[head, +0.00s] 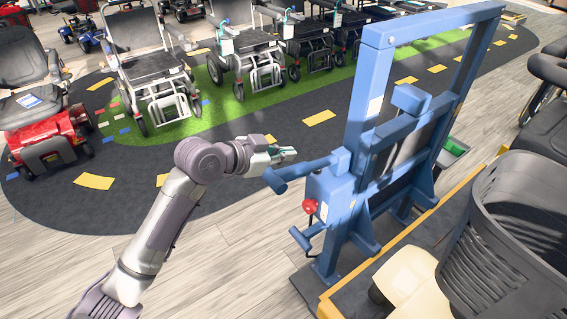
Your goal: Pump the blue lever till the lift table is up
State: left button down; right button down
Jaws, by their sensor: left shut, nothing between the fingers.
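A blue lever (312,169) sticks out to the left from a tall blue frame (372,95), with a short crosswise grip at its end. My left gripper (290,152) is shut and empty, just behind the lever's grip in the picture; I cannot tell whether they touch. A yellow-edged dark platform (372,264), which looks like the lift table, lies low at the right beside the frame. Its height is hard to judge. My right gripper is not in view.
A red knob (310,206) and a lower blue handle (301,239) sit on the frame below the lever. A black-backed chair (510,235) stands at the front right. Several wheelchairs and scooters line the back. The wooden floor left of the frame is clear.

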aim_at(283, 172)
pick_arm(q)
jog(key=f, duration=0.3)
jog(key=shift+w+f, duration=0.2)
jog(key=shift+w, duration=0.2)
jog(key=shift+a+f, duration=0.2)
jog(key=shift+f, duration=0.3)
jog(key=shift+f, duration=0.1)
